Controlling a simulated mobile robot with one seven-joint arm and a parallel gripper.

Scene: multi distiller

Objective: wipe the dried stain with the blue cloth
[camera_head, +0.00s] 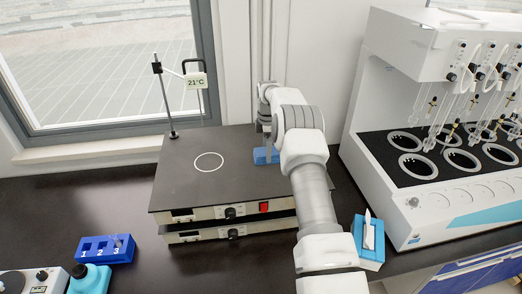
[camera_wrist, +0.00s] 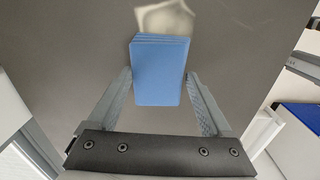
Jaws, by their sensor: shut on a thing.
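The blue cloth (camera_wrist: 157,75) is a folded block held between the two fingers of my gripper (camera_wrist: 161,92) in the wrist view. In the head view the cloth (camera_head: 262,156) shows at the back right of the dark hotplate top, partly hidden by my arm. My gripper (camera_head: 264,139) is above it there. The dried stain (camera_wrist: 166,17) is a pale beige patch on the grey surface, just beyond the cloth's far edge in the wrist view. The cloth's edge overlaps its near part in the picture; I cannot tell whether they touch. The stain is not visible in the head view.
The hotplate (camera_head: 185,185) has a white ring on top and a stand with a 21°C display (camera_head: 196,81) at its back left. The white distiller (camera_head: 385,110) stands at right. A blue numbered block (camera_head: 105,249) and a blue holder (camera_head: 368,255) are in front.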

